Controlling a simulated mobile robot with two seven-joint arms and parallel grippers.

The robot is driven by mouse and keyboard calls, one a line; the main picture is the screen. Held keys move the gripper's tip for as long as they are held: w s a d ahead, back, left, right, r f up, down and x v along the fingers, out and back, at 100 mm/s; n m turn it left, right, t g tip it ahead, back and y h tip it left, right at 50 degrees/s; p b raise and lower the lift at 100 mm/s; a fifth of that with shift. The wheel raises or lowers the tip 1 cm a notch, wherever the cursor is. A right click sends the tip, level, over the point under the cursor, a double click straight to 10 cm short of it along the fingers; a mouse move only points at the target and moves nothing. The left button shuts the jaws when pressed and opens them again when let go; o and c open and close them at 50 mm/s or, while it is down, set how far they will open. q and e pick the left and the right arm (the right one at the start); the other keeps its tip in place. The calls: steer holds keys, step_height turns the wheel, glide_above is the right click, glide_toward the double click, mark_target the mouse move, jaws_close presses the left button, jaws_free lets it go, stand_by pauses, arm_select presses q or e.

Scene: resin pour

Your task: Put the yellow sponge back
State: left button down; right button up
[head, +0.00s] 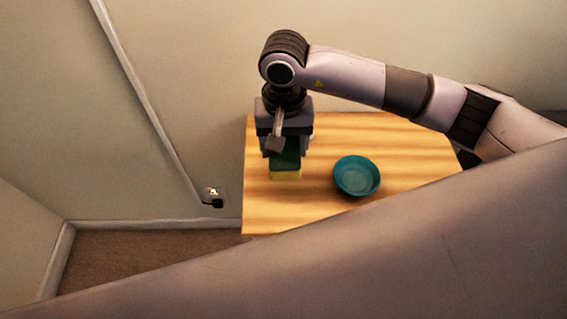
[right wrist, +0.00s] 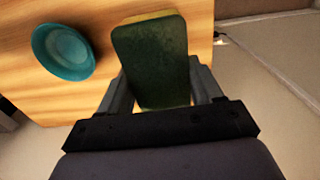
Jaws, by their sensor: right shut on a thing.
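The yellow sponge (head: 286,175) has a dark green top and is at the left part of the wooden table (head: 410,150). My right gripper (head: 285,150) points down over it and is shut on it. In the right wrist view the sponge's dark green face (right wrist: 152,58) fills the space between the two fingers (right wrist: 153,92), with a thin yellow edge showing. In the head view I cannot tell whether the sponge touches the table or is held just above it. My left gripper is not in view.
A teal bowl (head: 357,176) stands on the table to the right of the sponge; it also shows in the right wrist view (right wrist: 64,51). The wall is close behind the table. A wall socket with a plug (head: 214,197) is to the left. Bare wood lies around the bowl.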

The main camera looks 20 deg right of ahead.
step_height(320, 180, down, 8)
steer(key=shift+r+p, duration=0.1)
steer(key=shift+p, duration=0.2)
steer(key=shift+f+b, duration=0.25)
steer(key=shift+b, duration=0.05)
steer(key=o, duration=0.9)
steer(key=shift+r, duration=0.1)
steer(key=shift+r+p, duration=0.2)
steer(key=shift+p, duration=0.15)
step_height(320, 180, up, 12)
steer(key=shift+f+b, duration=0.1)
steer(key=shift+b, duration=0.85)
